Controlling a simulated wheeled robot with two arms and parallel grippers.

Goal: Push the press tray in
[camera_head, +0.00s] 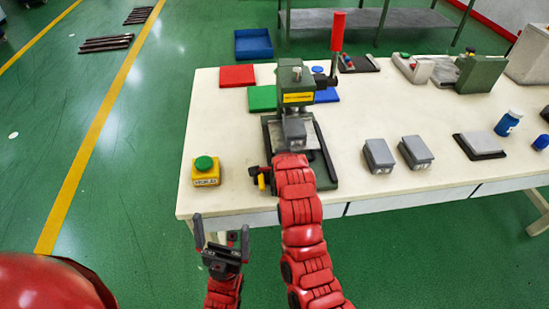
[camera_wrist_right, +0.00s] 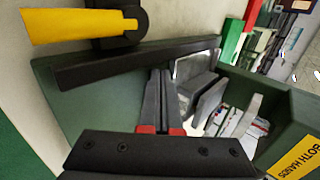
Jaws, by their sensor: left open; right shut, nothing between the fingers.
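The press (camera_head: 291,82) is green with a yellow label and a red lever (camera_head: 337,30) standing upright. Its dark-framed base with the tray area (camera_head: 325,165) lies at the table's front, partly covered by my right arm. In the right wrist view, my right gripper (camera_wrist_right: 159,82) is shut and empty, its fingertips close to a black bar (camera_wrist_right: 110,66) of the press tray area. I cannot tell if they touch. Grey mould pieces (camera_wrist_right: 205,100) show just beyond. A yellow handle (camera_wrist_right: 80,24) is at upper left. My left gripper (camera_head: 221,233) is open and empty, in front of the table.
A yellow box with a green button (camera_head: 205,171) stands left of the press. Two grey blocks (camera_head: 379,156) (camera_head: 416,152) stand to the right. Red (camera_head: 237,76) and green (camera_head: 262,98) mats lie behind left. A blue bottle (camera_head: 508,123) is at far right.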

